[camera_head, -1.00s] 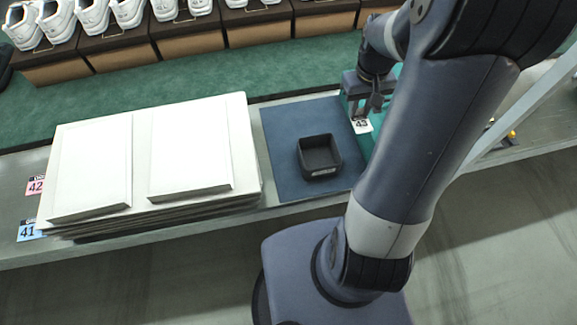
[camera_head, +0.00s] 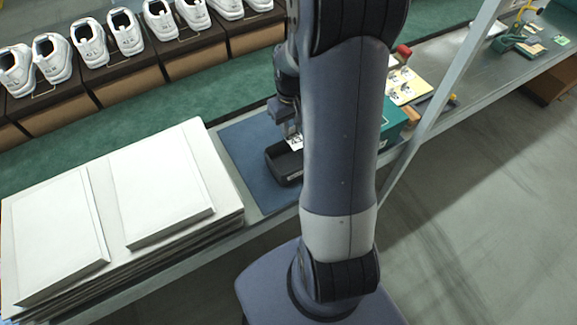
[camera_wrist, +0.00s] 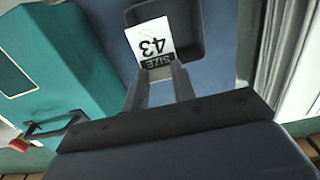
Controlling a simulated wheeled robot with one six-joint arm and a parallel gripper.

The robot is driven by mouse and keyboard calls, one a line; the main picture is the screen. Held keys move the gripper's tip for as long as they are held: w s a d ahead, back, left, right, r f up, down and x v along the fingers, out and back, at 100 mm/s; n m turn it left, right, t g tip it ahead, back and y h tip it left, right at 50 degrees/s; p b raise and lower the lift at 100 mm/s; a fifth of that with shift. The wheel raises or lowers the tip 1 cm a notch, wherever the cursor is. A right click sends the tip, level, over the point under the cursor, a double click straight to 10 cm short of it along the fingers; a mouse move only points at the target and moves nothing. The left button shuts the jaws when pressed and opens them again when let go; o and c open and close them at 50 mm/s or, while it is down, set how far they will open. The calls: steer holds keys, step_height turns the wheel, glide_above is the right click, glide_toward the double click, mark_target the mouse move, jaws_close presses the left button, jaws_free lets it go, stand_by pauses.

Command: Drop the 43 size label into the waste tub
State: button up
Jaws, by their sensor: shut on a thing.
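The white 43 size label (camera_wrist: 151,44) is pinched between the fingertips of my gripper (camera_wrist: 160,78) in the wrist view. Its printed face reads SIZE 43. In the head view the label (camera_head: 294,143) hangs at the tip of my gripper (camera_head: 291,132), above the black waste tub (camera_head: 282,166). The tub is partly hidden by my arm there. In the wrist view the label overlaps the tub's dark interior (camera_wrist: 188,38). The label looks to be above the tub; I cannot tell the exact height.
The tub stands on a blue mat (camera_head: 235,150). White panels (camera_head: 160,185) are stacked to its left. A teal box (camera_wrist: 50,85) with a dark handle stands close to the tub. Shoes on boxes (camera_head: 140,70) line the back. A red-handled tool (camera_head: 403,51) lies beyond my arm.

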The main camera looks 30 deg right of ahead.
steer(key=shift+f, duration=0.5)
steer(key=o, duration=1)
steer(key=shift+r, duration=0.1)
step_height(320, 180, up, 11)
steer(key=shift+f, duration=0.25)
step_height(320, 180, down, 10)
steer(key=shift+f, duration=0.1)
step_height(320, 180, up, 5)
steer(key=p, duration=0.4)
steer(key=shift+r, duration=0.2)
